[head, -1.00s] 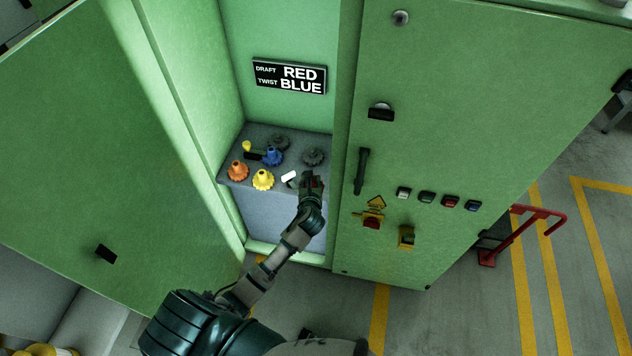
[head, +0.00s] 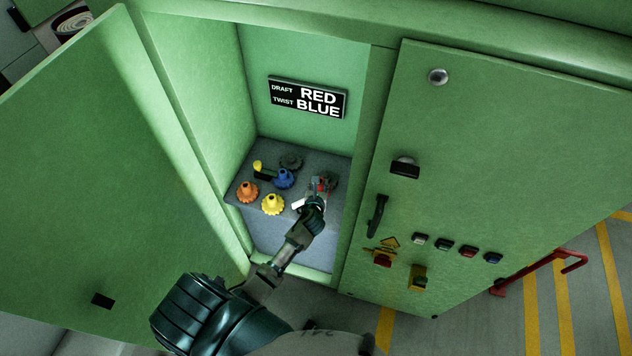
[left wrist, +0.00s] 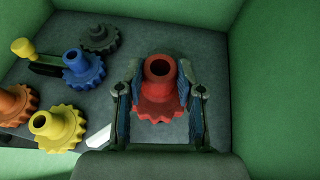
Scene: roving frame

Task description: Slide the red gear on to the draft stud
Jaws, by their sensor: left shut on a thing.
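The red gear (left wrist: 158,95), with its hollow hub facing the camera, sits between the fingers of my left gripper (left wrist: 158,84) in the left wrist view. The fingers are closed on its hub from both sides. I cannot make out the draft stud, nor whether the red gear touches anything beneath. A sign (head: 308,97) reads draft red, twist blue. My right gripper is out of view.
On the shelf (head: 262,218) to the left stand a blue gear (head: 284,179), a yellow gear (head: 272,204), an orange gear (head: 247,192), another dark gear (head: 291,161) and a yellow-knobbed lever (head: 258,166). A white piece (left wrist: 97,138) lies left of my gripper. Cabinet walls close in the right and back.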

